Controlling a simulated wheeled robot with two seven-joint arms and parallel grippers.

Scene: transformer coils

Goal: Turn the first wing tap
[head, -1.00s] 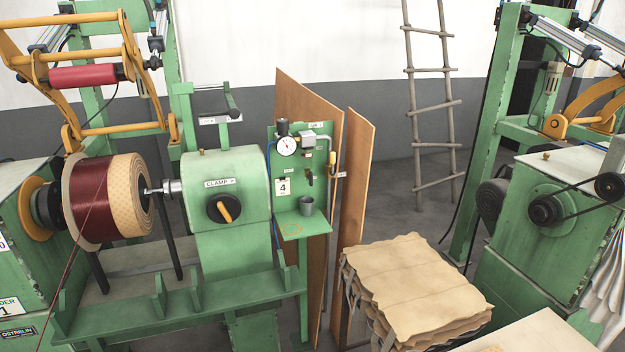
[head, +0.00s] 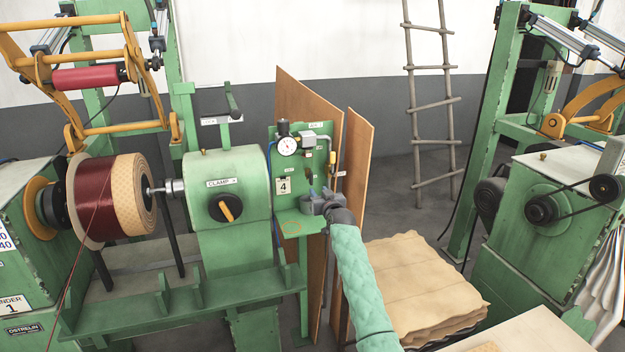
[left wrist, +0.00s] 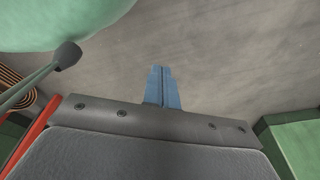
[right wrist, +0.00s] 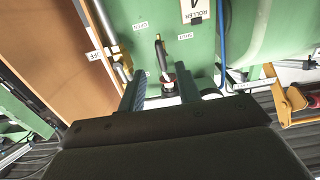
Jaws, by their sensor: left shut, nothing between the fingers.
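The wing tap (right wrist: 162,58) shows in the right wrist view as a dark lever on a reddish base, between labels reading OPEN and SHUT. It is mounted on the green panel (head: 291,150) of the station marked 4. My right gripper (right wrist: 156,84) is open, with one finger on each side of the tap; I cannot tell whether either touches it. In the head view my right gripper (head: 318,193) is in front of the lower panel and hides part of it. My left gripper (left wrist: 163,72) is shut and empty in the left wrist view, away from the panel.
A round gauge (head: 287,146) sits above on the panel, with a yellow handle (head: 331,158) at its right side. Brown boards (head: 357,150) stand close behind. A stack of tan sheets (head: 425,285) lies to the right. The green CLAMP housing (head: 228,180) is left of the panel.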

